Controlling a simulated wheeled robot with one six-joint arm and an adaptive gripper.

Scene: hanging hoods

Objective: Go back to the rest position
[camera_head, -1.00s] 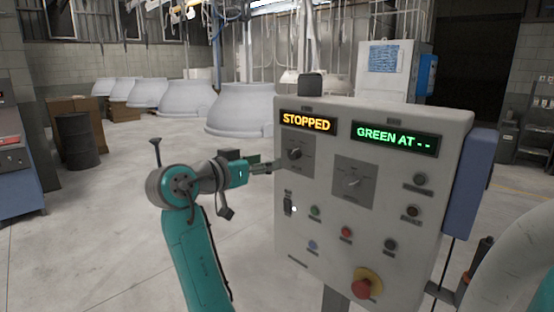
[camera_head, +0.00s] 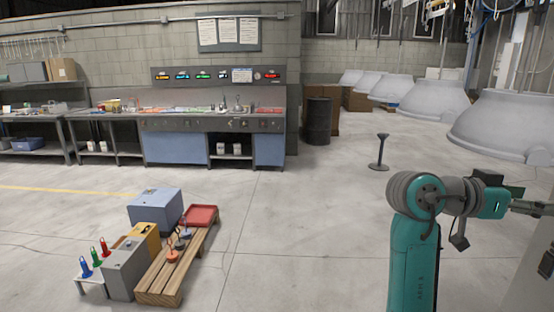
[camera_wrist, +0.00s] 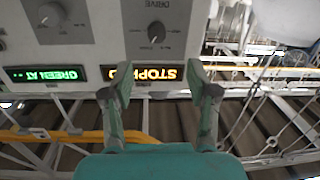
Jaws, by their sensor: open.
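My gripper (camera_head: 530,207) is at the right edge of the head view, at the end of my teal arm. In the wrist view my gripper (camera_wrist: 152,82) has its two fingers spread with nothing between them. The control panel (camera_wrist: 105,40) appears upside down there, beyond the fingertips. Its amber STOPPED display (camera_wrist: 155,76) is partly covered by a finger, and its green display (camera_wrist: 45,74) is at the left. The DRIVE knob (camera_wrist: 156,33) lies ahead of the gap between the fingers. Whether the fingers touch the panel cannot be told.
A wooden pallet (camera_head: 163,278) and boxes (camera_head: 155,207) are at the lower left.

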